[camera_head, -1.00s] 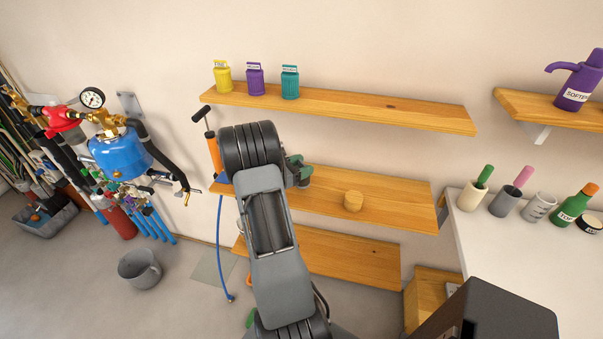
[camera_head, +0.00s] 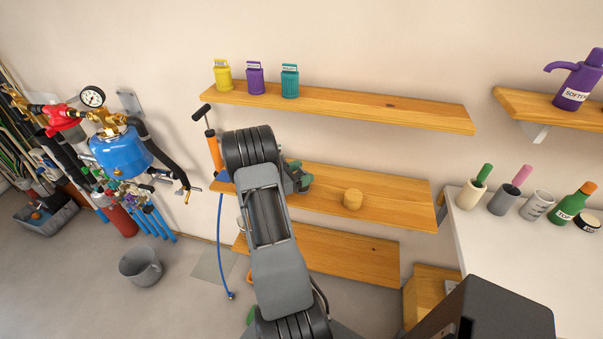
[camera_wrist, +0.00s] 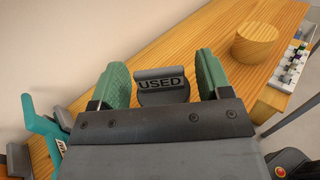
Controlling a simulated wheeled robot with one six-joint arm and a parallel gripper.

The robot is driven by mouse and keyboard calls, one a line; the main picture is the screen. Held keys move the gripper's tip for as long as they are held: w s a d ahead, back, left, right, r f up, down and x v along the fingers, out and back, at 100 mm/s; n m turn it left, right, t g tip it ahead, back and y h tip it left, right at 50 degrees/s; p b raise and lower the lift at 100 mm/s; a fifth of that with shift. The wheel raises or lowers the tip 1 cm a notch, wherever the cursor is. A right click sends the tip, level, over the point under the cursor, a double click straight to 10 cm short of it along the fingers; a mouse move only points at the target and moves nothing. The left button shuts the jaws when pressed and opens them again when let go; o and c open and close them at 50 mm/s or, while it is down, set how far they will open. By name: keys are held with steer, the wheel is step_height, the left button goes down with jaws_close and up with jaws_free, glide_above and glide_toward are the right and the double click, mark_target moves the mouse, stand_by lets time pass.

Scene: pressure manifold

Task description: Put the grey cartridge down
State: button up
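The grey cartridge (camera_wrist: 162,94) shows in the wrist view, with a dark bar on top and a label reading USED. It sits upright between the two green finger pads of my gripper (camera_wrist: 163,82). In the head view my gripper (camera_head: 300,177) is mostly hidden behind my arm, at the left part of the middle wooden shelf (camera_head: 395,206). The cartridge cannot be made out there. Whether its base touches the shelf cannot be seen.
A round wooden block (camera_head: 353,199) stands on the middle shelf, right of my gripper. An orange pump (camera_head: 214,152) stands at the shelf's left end. Yellow (camera_head: 223,75), purple (camera_head: 255,79) and teal (camera_head: 290,82) cartridges stand on the upper shelf. The middle shelf's right part is clear.

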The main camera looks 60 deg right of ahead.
steer(key=shift+o, duration=0.8)
steer(key=shift+r, duration=0.3)
steer(key=b+v, duration=0.2)
steer(key=v, duration=1)
steer(key=s+a+r+m+t+y, duration=0.2)
steer(key=a+r+m+t+y, duration=0.1)
steer(key=a, duration=0.8)
steer(key=s+a+r+m+t+y, duration=0.2)
steer(key=a+r+m+t+y, duration=0.2)
steer(key=a+y, duration=0.3)
steer(key=s+a+r+m+t+y, duration=0.2)
steer(key=a+r+m+t+y, duration=0.2)
steer(key=a, duration=1.1)
steer(key=shift+m+t+y, duration=0.7)
steer(key=shift+m+y, duration=0.1)
steer(key=shift+y, duration=0.2)
steer(key=shift+s+r, duration=0.15)
steer(key=shift+c, duration=0.3)
